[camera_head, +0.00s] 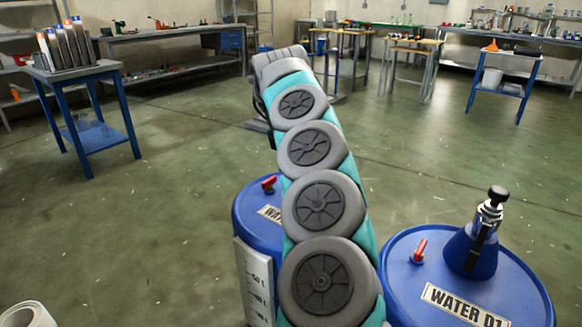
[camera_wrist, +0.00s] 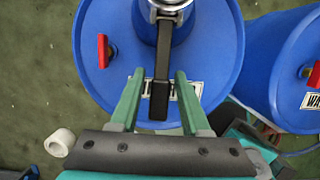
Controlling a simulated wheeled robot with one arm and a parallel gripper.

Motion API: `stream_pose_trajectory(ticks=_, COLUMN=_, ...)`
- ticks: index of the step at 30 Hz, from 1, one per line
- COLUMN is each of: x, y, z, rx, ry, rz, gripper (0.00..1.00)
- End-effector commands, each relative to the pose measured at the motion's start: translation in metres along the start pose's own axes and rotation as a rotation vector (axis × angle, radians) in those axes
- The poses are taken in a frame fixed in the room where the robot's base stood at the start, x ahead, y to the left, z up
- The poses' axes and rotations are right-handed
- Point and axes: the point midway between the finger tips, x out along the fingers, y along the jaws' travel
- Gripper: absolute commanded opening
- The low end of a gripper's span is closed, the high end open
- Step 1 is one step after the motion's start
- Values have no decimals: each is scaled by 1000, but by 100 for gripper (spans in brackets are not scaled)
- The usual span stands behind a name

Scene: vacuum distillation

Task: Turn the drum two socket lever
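The left blue drum (camera_head: 258,232) is partly hidden behind my arm in the head view; its label shows only the start of "WATER". It fills the middle of the wrist view (camera_wrist: 105,25), with a metal socket (camera_wrist: 170,8) at the top edge. The socket's black lever (camera_wrist: 161,70) points down the picture, toward my gripper. My gripper (camera_wrist: 156,76) is open, its two green fingers on either side of the lever's end with gaps showing. I cannot tell whether the fingers are at lever height. My gripper is hidden in the head view.
A second blue drum, labelled "WATER D1" (camera_head: 402,250), stands at right with its own socket (camera_head: 484,232) and red handle (camera_head: 419,250). The left drum has a red handle (camera_wrist: 103,50). A white roll (camera_wrist: 60,142) is at left. Open floor lies beyond.

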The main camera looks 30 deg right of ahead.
Motion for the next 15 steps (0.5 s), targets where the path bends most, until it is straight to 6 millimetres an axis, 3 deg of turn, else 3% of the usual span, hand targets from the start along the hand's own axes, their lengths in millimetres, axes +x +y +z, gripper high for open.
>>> stream_pose_trajectory(ticks=3, x=0, y=0, z=0, rx=0, ry=1, rz=-1, gripper=57)
stream_pose_trajectory(ticks=11, x=-1, y=0, z=0, rx=0, ry=1, rz=-1, gripper=57)
stream_pose_trajectory(ticks=15, x=-11, y=0, z=0, rx=1, ry=0, rz=-3, gripper=57)
